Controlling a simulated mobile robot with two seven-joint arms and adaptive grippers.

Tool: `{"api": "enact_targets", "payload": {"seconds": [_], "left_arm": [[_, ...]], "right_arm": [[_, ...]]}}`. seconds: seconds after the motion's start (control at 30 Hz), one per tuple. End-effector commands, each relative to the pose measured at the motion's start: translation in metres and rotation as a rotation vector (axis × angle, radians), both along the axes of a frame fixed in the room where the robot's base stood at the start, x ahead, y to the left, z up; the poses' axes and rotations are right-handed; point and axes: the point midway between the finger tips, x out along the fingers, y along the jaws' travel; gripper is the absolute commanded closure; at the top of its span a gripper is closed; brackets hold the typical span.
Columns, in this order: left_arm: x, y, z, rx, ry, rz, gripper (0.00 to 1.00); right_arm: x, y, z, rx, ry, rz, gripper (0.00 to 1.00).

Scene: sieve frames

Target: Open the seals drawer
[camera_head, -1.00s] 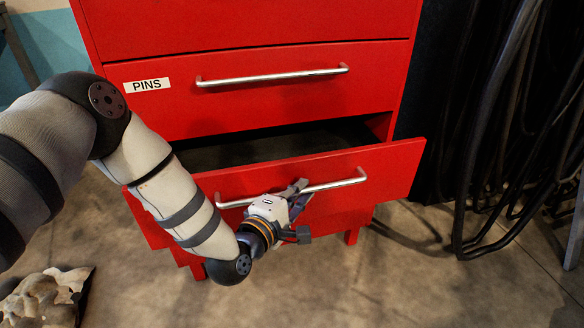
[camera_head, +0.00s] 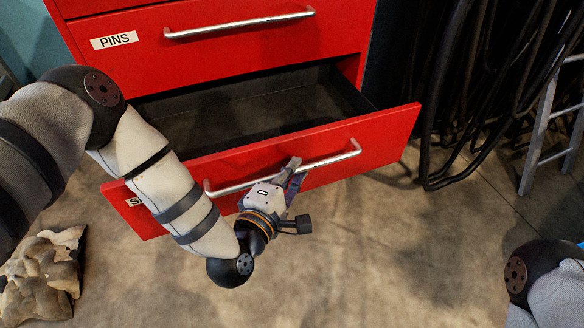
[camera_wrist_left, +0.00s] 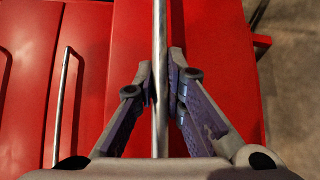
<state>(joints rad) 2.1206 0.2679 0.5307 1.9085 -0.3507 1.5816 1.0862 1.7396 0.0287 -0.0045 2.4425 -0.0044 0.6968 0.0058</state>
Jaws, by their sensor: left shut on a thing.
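The lower drawer (camera_head: 388,136) of the red cabinet stands well out, and its dark inside (camera_head: 250,110) looks empty. Its label (camera_head: 133,201) is mostly hidden behind my left arm; only an "S" shows. My left gripper (camera_head: 293,168) is shut on the drawer's silver bar handle (camera_head: 335,158), right of the bar's middle. In the left wrist view the handle (camera_wrist_left: 160,60) runs between the two fingers (camera_wrist_left: 161,90). My right gripper is not in view; only part of my right arm shows at the lower right.
The PINS drawer (camera_head: 215,40) above is shut. Black cables (camera_head: 470,95) hang at the right, with a grey ladder (camera_head: 548,125) beside them. A crumpled tan sack (camera_head: 42,275) lies on the floor at lower left. The floor (camera_head: 400,240) before the drawer is clear.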

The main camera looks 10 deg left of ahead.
Motion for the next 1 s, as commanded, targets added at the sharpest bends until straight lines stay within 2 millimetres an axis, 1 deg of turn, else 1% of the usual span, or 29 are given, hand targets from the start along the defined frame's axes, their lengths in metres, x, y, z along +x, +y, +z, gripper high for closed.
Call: {"api": "enact_targets", "payload": {"seconds": [0.03,0.07,0.1,0.13,0.17,0.4,0.5,0.57,0.8,0.9,1.0], "left_arm": [[0.001,0.000,0.001,-0.003,-0.003,0.000,1.00],[0.001,0.000,0.001,-0.003,-0.003,0.000,0.87],[0.001,0.000,0.001,-0.003,-0.003,0.000,0.78],[0.001,0.000,0.001,-0.003,-0.003,0.000,0.71],[0.001,0.000,0.001,-0.003,-0.003,0.000,0.69],[0.000,0.000,0.000,-0.001,-0.001,0.000,0.69],[-0.006,0.001,0.000,-0.001,0.001,-0.001,0.69],[-0.017,0.004,0.002,-0.001,0.003,-0.001,0.69],[-0.080,0.016,0.010,0.000,0.004,0.000,0.69],[-0.100,0.020,0.013,-0.002,0.003,-0.002,0.69],[-0.112,0.023,0.016,-0.001,0.001,-0.001,0.69]], "right_arm": [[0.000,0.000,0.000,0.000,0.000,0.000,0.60],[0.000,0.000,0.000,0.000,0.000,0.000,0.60],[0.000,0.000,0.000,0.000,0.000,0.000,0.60],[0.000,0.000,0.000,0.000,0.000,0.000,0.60],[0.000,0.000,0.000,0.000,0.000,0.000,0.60],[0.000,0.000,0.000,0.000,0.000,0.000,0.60],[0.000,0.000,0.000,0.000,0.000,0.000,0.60],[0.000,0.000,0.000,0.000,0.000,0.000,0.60],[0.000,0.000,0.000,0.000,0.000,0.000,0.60],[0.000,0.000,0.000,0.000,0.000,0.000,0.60],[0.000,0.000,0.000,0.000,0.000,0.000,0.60]]}}
